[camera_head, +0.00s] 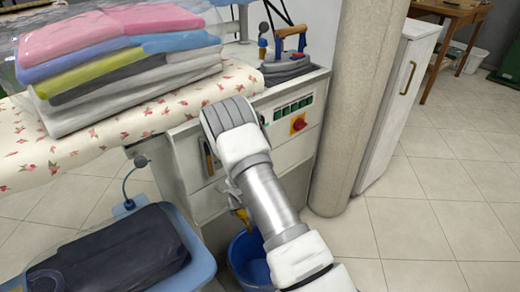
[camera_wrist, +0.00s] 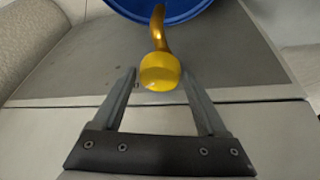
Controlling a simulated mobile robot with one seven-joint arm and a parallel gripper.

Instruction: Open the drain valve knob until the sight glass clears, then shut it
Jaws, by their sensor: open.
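The yellow drain valve knob (camera_wrist: 159,72) shows in the wrist view, with a curved brass-coloured pipe (camera_wrist: 157,28) above it in the picture. My gripper (camera_wrist: 159,76) is open, its two fingertips on either side of the knob in the picture. I see a gap on each side; whether the knob lies fully between the fingers in depth I cannot tell. In the head view a small yellow fitting (camera_head: 240,213) shows beside my arm, low on the cabinet front. A narrow upright tube (camera_head: 208,158) on the cabinet may be the sight glass; its contents are too small to read.
A blue bucket (camera_head: 248,263) stands on the floor below the fitting, partly behind my arm. A blue basket (camera_head: 196,250) with dark cloth is at the lower left. Folded clothes lie on the flowered ironing board (camera_head: 120,120).

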